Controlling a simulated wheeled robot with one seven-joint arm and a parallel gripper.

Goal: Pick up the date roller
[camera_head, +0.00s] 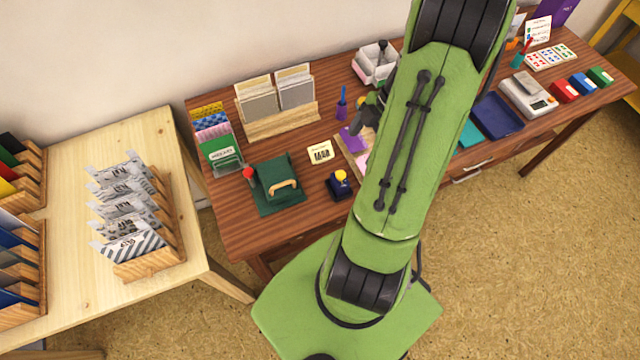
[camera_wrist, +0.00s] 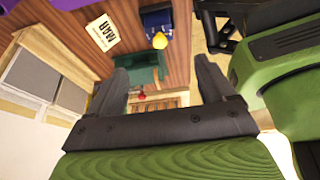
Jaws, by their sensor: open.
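I cannot tell for sure which thing is the date roller. A dark blue block with a yellow knob (camera_head: 340,184) stands near the front edge of the brown desk; it also shows at the top of the wrist view (camera_wrist: 158,28). A red-knobbed thing (camera_head: 249,174) stands beside a green mat with a wooden handle (camera_head: 281,184). My gripper (camera_head: 368,112) is above the desk's middle, partly hidden by my arm. In the wrist view its two fingers (camera_wrist: 163,82) are apart with nothing between them.
A card with black print (camera_head: 320,152) lies behind the yellow-knobbed block. A wooden card rack (camera_head: 278,122) stands at the back. A scale (camera_head: 527,95) and several small coloured boxes are at the right.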

